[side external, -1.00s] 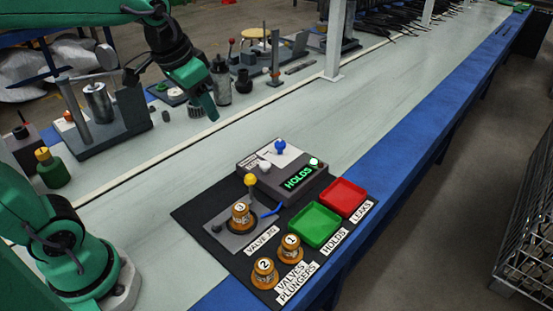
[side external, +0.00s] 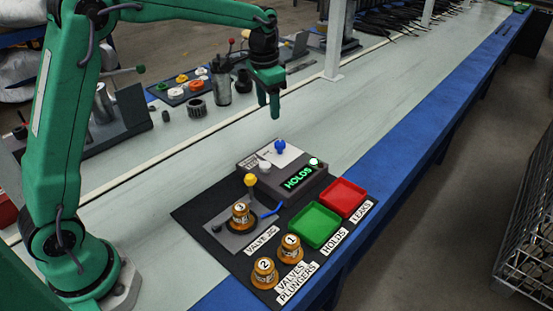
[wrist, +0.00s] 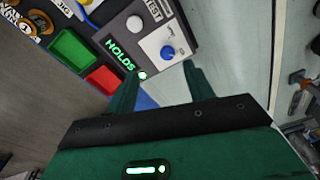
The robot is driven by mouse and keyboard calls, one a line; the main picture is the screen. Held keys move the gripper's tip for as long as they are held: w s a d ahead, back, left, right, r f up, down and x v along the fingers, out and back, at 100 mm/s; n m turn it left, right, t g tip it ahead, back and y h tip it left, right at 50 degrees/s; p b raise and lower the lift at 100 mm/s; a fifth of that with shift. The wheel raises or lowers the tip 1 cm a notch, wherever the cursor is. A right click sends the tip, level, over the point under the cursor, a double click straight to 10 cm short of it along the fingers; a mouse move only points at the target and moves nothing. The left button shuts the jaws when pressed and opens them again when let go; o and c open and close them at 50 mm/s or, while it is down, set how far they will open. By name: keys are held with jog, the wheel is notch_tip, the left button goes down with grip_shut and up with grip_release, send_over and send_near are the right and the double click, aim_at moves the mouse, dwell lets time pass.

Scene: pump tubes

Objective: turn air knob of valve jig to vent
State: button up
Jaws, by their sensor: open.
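The valve jig (side external: 222,236) stands on a black mat, with a valve marked 3 (side external: 240,214) seated in it and a yellow knob (side external: 250,181) at its back. Behind it is a grey box (side external: 268,186) with a lit green HOLDS display (side external: 298,177), a white button and a blue knob (side external: 280,146) on a white plate. In the wrist view the blue knob (wrist: 168,51) lies just beyond my fingertips. My gripper (side external: 269,112) is open, empty and pointing down, raised behind the box and touching nothing. Its fingers (wrist: 160,76) are apart in the wrist view.
A green tray (side external: 314,242) and a red tray (side external: 364,210) lie right of the jig. Valves marked 2 (side external: 264,270) and 1 (side external: 290,246) stand at the mat's front. Tools and fixtures line the bench's far side. A white post (side external: 334,50) rises behind my gripper.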

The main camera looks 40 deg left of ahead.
jog(key=g, duration=0.1)
send_over(280, 143)
jog(key=shift+m, duration=0.4)
notch_tip(280, 143, down, 6)
jog(key=shift+r, duration=0.1)
jog(key=shift+f, duration=3.95)
jog(key=shift+c, duration=0.2)
jog(key=c, duration=0.9)
